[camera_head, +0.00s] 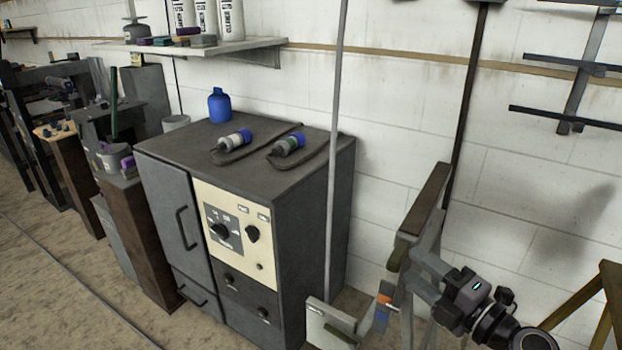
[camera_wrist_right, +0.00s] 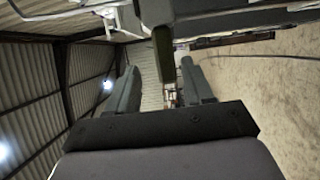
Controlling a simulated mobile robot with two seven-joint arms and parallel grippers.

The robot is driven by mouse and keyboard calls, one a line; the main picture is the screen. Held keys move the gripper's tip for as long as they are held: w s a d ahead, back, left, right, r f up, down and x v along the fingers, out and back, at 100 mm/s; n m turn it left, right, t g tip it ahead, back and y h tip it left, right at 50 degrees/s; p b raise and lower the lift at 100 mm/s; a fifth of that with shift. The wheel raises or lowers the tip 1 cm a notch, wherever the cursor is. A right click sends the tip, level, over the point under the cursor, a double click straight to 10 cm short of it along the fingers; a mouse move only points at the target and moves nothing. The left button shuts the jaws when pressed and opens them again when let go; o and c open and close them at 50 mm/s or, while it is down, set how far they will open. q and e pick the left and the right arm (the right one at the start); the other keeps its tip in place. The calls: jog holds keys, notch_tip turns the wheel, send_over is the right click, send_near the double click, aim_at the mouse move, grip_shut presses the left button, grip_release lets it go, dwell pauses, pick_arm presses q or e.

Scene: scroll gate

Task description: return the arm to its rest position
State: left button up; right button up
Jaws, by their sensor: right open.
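My right arm comes in from the lower right of the head view. Its gripper (camera_head: 402,268) points up and left, close to a grey trestle with a brown top bar (camera_head: 425,200). In the right wrist view the two fingers of the right gripper (camera_wrist_right: 162,80) stand apart, with nothing held between them. A dark greenish bar end (camera_wrist_right: 164,55) shows beyond the gap; whether it touches a finger I cannot tell. My left gripper is in neither view.
A dark cabinet (camera_head: 245,185) with a cream dial panel stands left of the arm, with a blue bottle (camera_head: 219,106) and two cylindrical tools on top. A thin grey pole (camera_head: 336,130) rises beside it. A wooden stand (camera_head: 590,310) is at the right edge. Floor at lower left is open.

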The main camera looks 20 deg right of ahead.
jog(key=s+a+f+m+g+h+p, duration=0.1)
jog(key=s+a+f+m+g+p, duration=0.2)
jog(key=f+m, duration=0.6)
jog(key=s+a+f+m+g+h+p, duration=0.2)
jog(key=s+a+f+m+g+p, duration=0.1)
jog(key=s+a+f+m, duration=0.5)
jog(key=shift+s+f+m+g, duration=0.35)
jog(key=shift+s+m+g, duration=0.05)
jog(key=shift+s+m, duration=0.8)
dwell(0.4)
